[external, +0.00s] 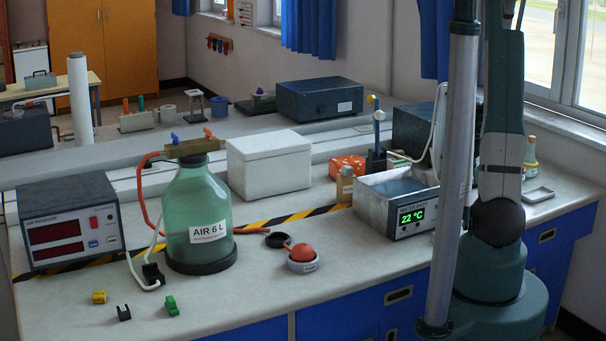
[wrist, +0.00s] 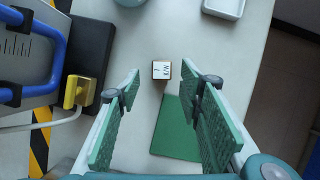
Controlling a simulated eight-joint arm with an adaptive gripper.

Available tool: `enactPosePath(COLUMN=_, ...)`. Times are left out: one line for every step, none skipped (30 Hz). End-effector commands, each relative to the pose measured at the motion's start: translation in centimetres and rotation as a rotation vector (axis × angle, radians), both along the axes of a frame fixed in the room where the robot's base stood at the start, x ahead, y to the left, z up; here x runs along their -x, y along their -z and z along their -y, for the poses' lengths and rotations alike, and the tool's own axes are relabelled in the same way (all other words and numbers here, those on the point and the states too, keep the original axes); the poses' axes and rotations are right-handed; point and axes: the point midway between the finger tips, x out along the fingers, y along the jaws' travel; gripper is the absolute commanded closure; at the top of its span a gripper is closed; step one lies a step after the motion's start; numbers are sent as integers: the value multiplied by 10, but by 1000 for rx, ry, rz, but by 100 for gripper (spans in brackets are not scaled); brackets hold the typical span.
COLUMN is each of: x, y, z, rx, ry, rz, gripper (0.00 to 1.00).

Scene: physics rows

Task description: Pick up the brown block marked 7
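In the wrist view a small block (wrist: 161,70) with brown edges and a white top face lies on the pale bench. Dark marks show on that face, too small to read surely, so I cannot confirm a 7. My gripper (wrist: 161,84) is open, with its two green ribbed fingers well apart and nothing between them. The block appears ahead of the fingertips, roughly centred in the gap. I cannot make out this block or my gripper in the external view, where my arm stands at the right.
A green flat rectangle (wrist: 176,132) lies below the block, with a white tray (wrist: 224,7) at upper right. A yellow part (wrist: 78,91) with a cable is at left. The external view shows a green bottle (external: 200,225), a water bath (external: 385,195) and small yellow (external: 99,297) and green (external: 171,306) pieces.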

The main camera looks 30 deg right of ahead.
Motion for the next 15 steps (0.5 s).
enactPosePath(x=0, y=3, z=1, rx=0, ry=0, rz=0, gripper=63)
enactPosePath(x=-1, y=3, z=1, rx=0, ry=0, rz=0, gripper=63)
enactPosePath(x=-1, y=4, z=2, rx=0, ry=0, rz=0, gripper=63)
enactPosePath(x=-1, y=4, z=2, rx=0, ry=0, rz=0, gripper=63)
enactPosePath(x=-1, y=4, z=2, rx=0, ry=0, rz=0, gripper=63)
enactPosePath(x=-1, y=4, z=2, rx=0, ry=0, rz=0, gripper=63)
enactPosePath(x=-1, y=4, z=2, rx=0, ry=0, rz=0, gripper=63)
enactPosePath(x=-1, y=4, z=2, rx=0, ry=0, rz=0, gripper=63)
enactPosePath(x=-1, y=4, z=2, rx=0, ry=0, rz=0, gripper=63)
enactPosePath(x=0, y=4, z=2, rx=0, ry=0, rz=0, gripper=63)
enactPosePath(x=0, y=4, z=2, rx=0, ry=0, rz=0, gripper=63)
enactPosePath(x=0, y=4, z=2, rx=0, ry=0, rz=0, gripper=63)
enactPosePath(x=0, y=4, z=2, rx=0, ry=0, rz=0, gripper=63)
enactPosePath(x=0, y=5, z=2, rx=0, ry=1, rz=0, gripper=63)
enactPosePath(x=0, y=6, z=3, rx=0, ry=1, rz=0, gripper=63)
